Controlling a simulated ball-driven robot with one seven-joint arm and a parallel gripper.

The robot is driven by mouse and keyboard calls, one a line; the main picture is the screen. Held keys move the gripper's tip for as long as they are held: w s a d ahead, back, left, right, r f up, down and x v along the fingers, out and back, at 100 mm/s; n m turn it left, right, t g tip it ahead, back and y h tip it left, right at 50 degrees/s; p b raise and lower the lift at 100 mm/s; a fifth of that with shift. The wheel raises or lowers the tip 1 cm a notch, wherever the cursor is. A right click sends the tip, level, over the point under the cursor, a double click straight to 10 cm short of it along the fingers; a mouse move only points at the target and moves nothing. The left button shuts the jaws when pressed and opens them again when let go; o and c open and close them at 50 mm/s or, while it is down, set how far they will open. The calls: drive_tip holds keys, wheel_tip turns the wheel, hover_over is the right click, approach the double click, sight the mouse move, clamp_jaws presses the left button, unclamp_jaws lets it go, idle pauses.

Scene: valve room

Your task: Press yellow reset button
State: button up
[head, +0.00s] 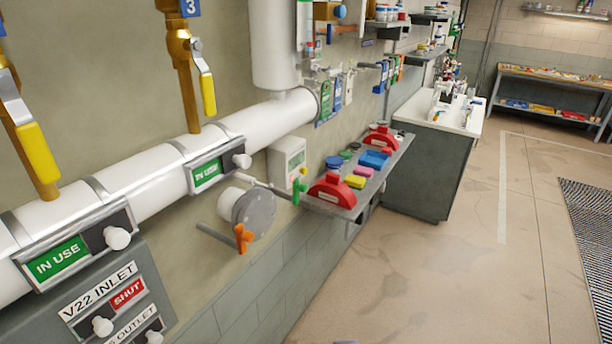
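I cannot make out a button that is clearly the yellow reset button. A pale wall-mounted box (288,160) with a small display hangs below the white pipe, left of the shelf. A tiny yellowish-green spot shows near its lower right, too small to tell what it is. A flat yellow item (355,181) lies on the grey wall shelf (335,208) beside a red item (331,191); I cannot tell whether it is a button. My gripper is not in view.
A thick white pipe (262,122) runs along the left wall, with yellow-handled valves (38,152) and sliding signs. An orange handle (243,238) and a green handle (298,190) stick out below. A sink cabinet (425,170) stands beyond. The floor at right is open, with a grating (590,230).

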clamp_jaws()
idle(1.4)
